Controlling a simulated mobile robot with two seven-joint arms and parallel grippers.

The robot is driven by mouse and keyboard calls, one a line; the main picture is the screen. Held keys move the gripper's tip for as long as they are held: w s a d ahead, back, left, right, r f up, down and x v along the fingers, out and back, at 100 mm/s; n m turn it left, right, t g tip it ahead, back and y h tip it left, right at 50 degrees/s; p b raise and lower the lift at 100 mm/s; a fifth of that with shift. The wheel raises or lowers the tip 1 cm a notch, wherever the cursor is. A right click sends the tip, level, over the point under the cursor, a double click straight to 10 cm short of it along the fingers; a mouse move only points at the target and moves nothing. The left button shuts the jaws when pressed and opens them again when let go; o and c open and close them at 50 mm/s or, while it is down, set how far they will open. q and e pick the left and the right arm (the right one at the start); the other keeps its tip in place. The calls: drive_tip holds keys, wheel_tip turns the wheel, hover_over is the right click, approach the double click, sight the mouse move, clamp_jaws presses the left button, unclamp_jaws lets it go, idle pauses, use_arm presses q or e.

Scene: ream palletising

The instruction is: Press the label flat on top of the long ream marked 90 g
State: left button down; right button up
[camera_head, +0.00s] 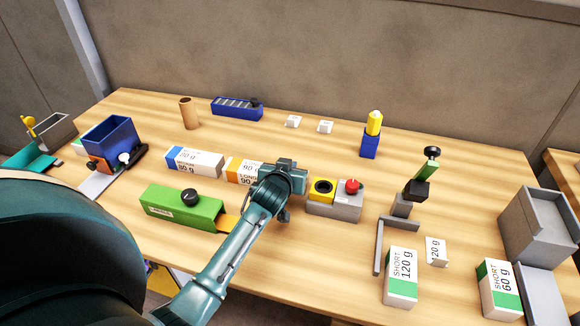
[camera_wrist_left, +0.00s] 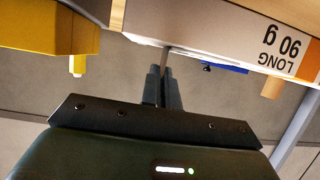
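The long ream marked 90 g (camera_head: 240,170), white with an orange end, lies on the table near the middle. My left gripper (camera_head: 288,178) is over its right end and hides part of it. In the left wrist view the ream's side (camera_wrist_left: 235,40) reads "LONG 90 g", upside down. The left gripper's two dark fingers (camera_wrist_left: 164,84) are close together, with only a thin grey sliver between the tips, beside the ream's edge. I cannot tell whether they touch it. No label can be made out on the ream's top. My right gripper is not in view.
A blue-banded 80 g ream (camera_head: 194,162) lies left of the long ream, and a green box (camera_head: 180,207) in front. Short reams marked 120 g (camera_head: 401,276) and 60 g (camera_head: 499,289) stand at front right.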

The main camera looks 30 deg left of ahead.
use_arm(q)
drive_tip(key=c, duration=2.1)
unclamp_jaws()
drive_tip(key=shift+s+f, duration=0.1)
drive_tip(key=shift+f, duration=0.15)
drive_tip(key=shift+c, duration=0.2)
drive_tip(key=o, duration=0.6)
drive_tip(key=shift+r, duration=0.1)
drive_tip(key=shift+c, duration=0.2)
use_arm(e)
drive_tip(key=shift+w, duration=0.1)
use_arm(q)
drive_tip(key=v, duration=1.3)
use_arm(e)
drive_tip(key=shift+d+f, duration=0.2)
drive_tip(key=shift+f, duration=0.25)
use_arm(q)
drive_tip(key=shift+s, duration=0.1)
